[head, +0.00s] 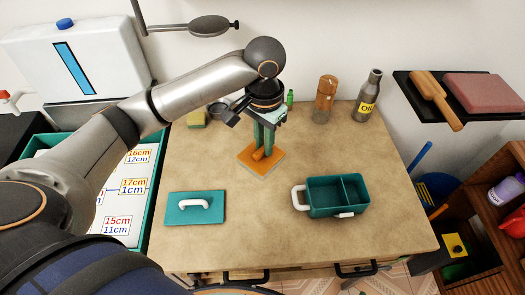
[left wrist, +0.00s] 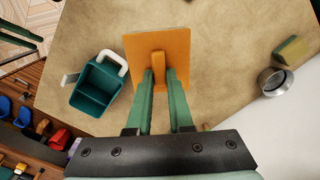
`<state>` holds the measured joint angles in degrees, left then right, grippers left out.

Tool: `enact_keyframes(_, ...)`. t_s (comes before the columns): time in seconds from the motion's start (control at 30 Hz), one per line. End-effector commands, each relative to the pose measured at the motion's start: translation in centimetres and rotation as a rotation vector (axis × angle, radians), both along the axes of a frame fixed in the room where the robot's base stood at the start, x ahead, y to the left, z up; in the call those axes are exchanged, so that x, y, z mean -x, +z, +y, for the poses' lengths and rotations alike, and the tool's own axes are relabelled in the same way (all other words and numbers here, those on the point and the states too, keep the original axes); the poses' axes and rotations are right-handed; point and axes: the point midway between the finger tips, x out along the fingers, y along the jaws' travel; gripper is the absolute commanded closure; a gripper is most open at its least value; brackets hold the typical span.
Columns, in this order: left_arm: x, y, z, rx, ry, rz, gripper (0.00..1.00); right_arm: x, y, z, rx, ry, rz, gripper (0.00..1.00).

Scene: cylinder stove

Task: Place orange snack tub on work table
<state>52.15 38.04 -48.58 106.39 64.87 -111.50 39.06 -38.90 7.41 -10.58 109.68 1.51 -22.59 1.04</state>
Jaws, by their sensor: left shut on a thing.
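The orange item (head: 268,164) shows as a flat square top with a raised bar handle; I cannot see any tub depth below it. In the left wrist view its square top (left wrist: 140,50) fills the centre. My left gripper (head: 263,150) points down, its green fingers shut on the bar handle; the fingers also show in the left wrist view (left wrist: 159,76). The item is over the middle of the work table (head: 300,240), low against its top. I cannot tell whether it touches.
A teal two-compartment box (head: 318,198) with white handles stands to the right. A teal lid (head: 180,210) with a white handle lies front left. A wooden mill (head: 325,98), an oil bottle (head: 369,95) and a sponge (head: 196,118) stand at the back. The table's front middle is clear.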

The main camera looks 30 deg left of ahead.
Motion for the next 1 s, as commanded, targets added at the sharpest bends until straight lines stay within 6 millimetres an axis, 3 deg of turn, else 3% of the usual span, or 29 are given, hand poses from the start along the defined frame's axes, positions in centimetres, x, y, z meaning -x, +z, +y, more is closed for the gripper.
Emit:
enact_keyframes(0.27,-4.1,-3.1,5.8,-0.004,0.01,0.002,1.0,0.0,-0.4,0.0,0.001,-0.001,0.0,0.62)
enact_keyframes(0.43,-5.5,-6.5,7.8,-0.002,0.007,0.004,1.0,0.0,-0.9,0.0,0.001,0.0,0.0,0.62)
enact_keyframes(0.77,-6.9,-9.3,9.6,-0.001,0.004,0.002,1.0,0.0,-1.2,-0.1,0.002,0.0,0.001,0.62)
enact_keyframes(1.0,-6.8,-11.9,9.5,-0.001,0.002,0.0,1.0,0.0,-1.2,-0.1,0.002,0.001,0.001,0.62)
